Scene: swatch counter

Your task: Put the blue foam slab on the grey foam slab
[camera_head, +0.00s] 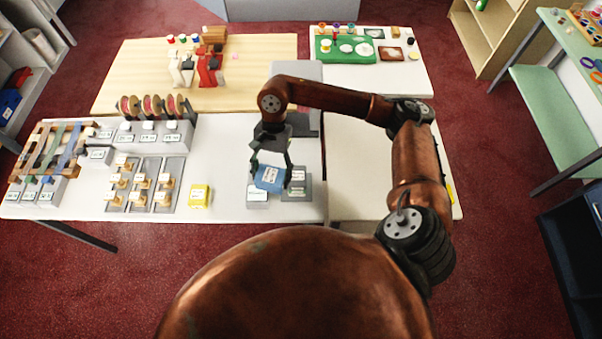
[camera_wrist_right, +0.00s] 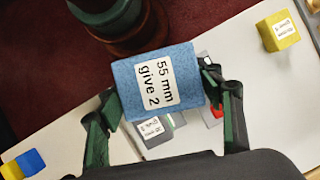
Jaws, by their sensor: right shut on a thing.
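The blue foam slab (camera_head: 270,184) has a white label on top; in the right wrist view (camera_wrist_right: 185,62) it reads "55 mm give 2". My right gripper (camera_head: 270,170) is shut on it, one finger at each side, and holds it slightly tilted above the counter. A grey labelled slab (camera_head: 257,203) lies below and left of it in the head view, partly covered. In the right wrist view a grey slab (camera_wrist_right: 150,143) with a label shows just past the blue slab's edge. My left gripper is not in view.
A second grey labelled piece (camera_head: 299,194) lies right of the blue slab. A yellow block (camera_head: 200,196) stands to the left on the white counter (camera_head: 225,150). Racks with small labelled pieces (camera_head: 145,183) and spools (camera_head: 152,106) stand further left. The counter right of the grey pieces is clear.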

